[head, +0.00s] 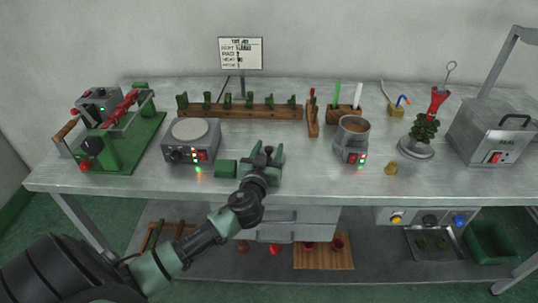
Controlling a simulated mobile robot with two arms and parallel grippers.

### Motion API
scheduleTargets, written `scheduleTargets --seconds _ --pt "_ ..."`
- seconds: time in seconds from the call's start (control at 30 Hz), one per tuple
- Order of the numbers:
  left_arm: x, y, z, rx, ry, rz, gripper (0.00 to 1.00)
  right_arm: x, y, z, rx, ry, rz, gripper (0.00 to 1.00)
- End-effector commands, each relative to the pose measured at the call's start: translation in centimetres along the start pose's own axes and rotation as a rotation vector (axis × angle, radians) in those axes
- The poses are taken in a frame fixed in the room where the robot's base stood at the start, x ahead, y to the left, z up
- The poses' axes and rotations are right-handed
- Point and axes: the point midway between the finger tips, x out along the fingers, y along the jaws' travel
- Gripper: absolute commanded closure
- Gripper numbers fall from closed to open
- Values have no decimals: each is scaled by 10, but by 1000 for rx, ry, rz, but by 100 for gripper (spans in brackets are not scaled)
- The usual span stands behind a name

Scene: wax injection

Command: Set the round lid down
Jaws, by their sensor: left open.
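My left gripper (266,150) is over the front middle of the bench, with its fingers apart. I see nothing clearly held between them. I cannot make out a separate round lid with certainty; the gripper and wrist hide part of the bench. The grey wax pot (352,143) stands to the right of the gripper, and its top is uncovered, showing brown wax. A pale round disc (190,131) lies on top of the grey heater box (187,152) to the left; I cannot tell whether it is a plate or a lid. My right gripper is not in view.
A small green block (226,168) lies just left of the gripper. A wooden rack (240,112) with several green pieces stands behind. Bare bench (310,172) lies between gripper and pot.

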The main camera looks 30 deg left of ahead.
Motion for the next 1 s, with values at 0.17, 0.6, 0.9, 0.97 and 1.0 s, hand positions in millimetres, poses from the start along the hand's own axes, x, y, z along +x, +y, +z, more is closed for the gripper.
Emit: scheduleTargets --seconds 0.17,0.6,0.9,0.97,1.0 --pt "0 0 0 0 0 0 53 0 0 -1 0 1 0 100" --pt "0 0 0 0 0 0 100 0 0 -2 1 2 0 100" --pt "0 0 -16 -2 3 -1 100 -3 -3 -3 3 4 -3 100" --pt "-1 0 -25 -2 4 0 100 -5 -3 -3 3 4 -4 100" --pt "-1 0 -32 -3 4 1 100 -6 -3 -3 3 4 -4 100"
